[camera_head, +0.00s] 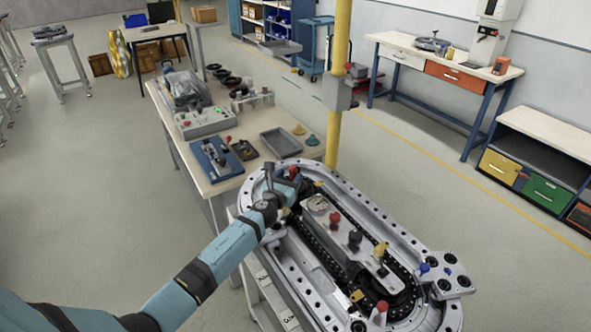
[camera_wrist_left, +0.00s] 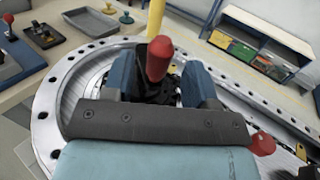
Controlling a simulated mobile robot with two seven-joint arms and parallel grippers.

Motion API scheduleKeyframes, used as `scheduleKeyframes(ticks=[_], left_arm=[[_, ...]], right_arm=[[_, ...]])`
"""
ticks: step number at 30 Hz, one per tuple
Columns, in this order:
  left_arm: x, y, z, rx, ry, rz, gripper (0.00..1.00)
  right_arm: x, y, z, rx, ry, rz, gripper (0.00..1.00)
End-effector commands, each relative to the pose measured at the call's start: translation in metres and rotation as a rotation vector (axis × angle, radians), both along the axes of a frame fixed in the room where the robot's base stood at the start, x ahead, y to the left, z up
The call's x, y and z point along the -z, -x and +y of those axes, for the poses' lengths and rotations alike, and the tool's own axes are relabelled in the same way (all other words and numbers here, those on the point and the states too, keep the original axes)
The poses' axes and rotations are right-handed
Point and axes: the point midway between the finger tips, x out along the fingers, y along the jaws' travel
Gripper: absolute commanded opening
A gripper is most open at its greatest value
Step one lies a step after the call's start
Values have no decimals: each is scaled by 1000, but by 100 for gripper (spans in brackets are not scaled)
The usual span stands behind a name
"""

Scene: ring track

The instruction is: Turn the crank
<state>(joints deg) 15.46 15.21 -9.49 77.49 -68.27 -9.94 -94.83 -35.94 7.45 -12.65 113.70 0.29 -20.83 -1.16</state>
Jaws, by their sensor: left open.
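The oval metal ring track (camera_head: 440,318) stands at the lower right of the head view. My left gripper (camera_head: 287,186) is over its far left end. In the left wrist view the gripper (camera_wrist_left: 160,82) is open, with one blue finger on each side of a red knob (camera_wrist_left: 159,58) on a dark base, which looks like the crank handle. Whether the fingers touch it cannot be told. The gripper mostly hides the knob's base. In the head view a bit of red (camera_head: 293,172) shows at the gripper. My right gripper is not in view.
Other knobs stand along the track's middle: red (camera_head: 333,217), black (camera_head: 355,237) and yellow (camera_head: 381,250). A red knob (camera_head: 382,306) is at the near end. A yellow post (camera_head: 336,120) rises behind the track. A workbench (camera_head: 240,135) with trays and tools adjoins the far left.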

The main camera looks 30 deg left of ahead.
Motion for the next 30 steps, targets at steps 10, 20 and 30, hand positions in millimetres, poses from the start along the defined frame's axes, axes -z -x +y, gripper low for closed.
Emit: scheduleKeyframes(ticks=[10, 20, 30], left_arm=[[1, -48, 3, 0, 2, -1, 52], [0, -52, 4, -1, 1, 0, 52], [1, -52, 4, 0, 1, 0, 0]], right_arm=[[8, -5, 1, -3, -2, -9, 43], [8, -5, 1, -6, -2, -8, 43], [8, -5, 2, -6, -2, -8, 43]])
